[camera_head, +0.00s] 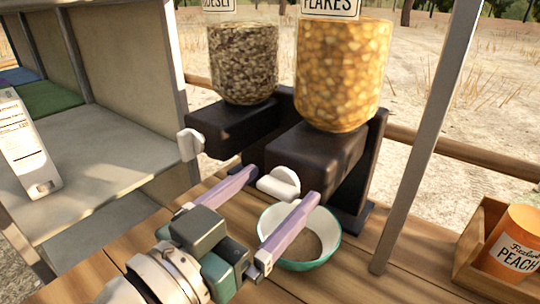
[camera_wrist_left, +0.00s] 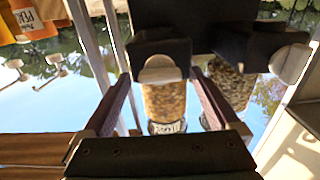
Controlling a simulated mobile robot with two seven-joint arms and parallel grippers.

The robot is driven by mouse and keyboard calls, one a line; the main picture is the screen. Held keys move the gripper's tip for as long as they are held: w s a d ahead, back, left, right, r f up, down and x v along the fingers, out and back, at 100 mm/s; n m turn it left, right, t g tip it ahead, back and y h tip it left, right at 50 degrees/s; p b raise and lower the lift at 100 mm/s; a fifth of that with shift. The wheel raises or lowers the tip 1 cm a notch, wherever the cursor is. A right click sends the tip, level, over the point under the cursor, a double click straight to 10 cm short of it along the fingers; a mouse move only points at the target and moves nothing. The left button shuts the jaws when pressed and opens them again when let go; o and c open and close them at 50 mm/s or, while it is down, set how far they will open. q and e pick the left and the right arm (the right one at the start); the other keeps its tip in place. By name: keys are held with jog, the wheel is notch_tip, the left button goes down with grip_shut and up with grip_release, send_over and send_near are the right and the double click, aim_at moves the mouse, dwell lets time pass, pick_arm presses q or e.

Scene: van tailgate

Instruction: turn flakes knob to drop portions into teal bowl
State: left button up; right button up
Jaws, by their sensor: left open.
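The flakes dispenser (camera_head: 340,72) has a clear jar of golden flakes over a dark body. Its white knob (camera_head: 277,186) faces me and also shows in the left wrist view (camera_wrist_left: 160,73), with its grip bar roughly level. My left gripper (camera_head: 281,184) is open, with one purple finger on either side of the knob. A gap shows on both sides in the wrist view, so it is not clamped. The teal bowl (camera_head: 325,255), white inside with something brown at the bottom, stands below the knob, partly hidden by a finger. My right gripper is not in view.
A muesli dispenser (camera_head: 242,65) with its own white knob (camera_head: 191,144) stands to the left. A grey post (camera_head: 425,140) rises right of the bowl. A wooden crate (camera_head: 470,245) with an orange peach can (camera_head: 515,240) is at far right. Shelving stands at left.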

pick_arm(q)
jog(key=c, duration=1.4)
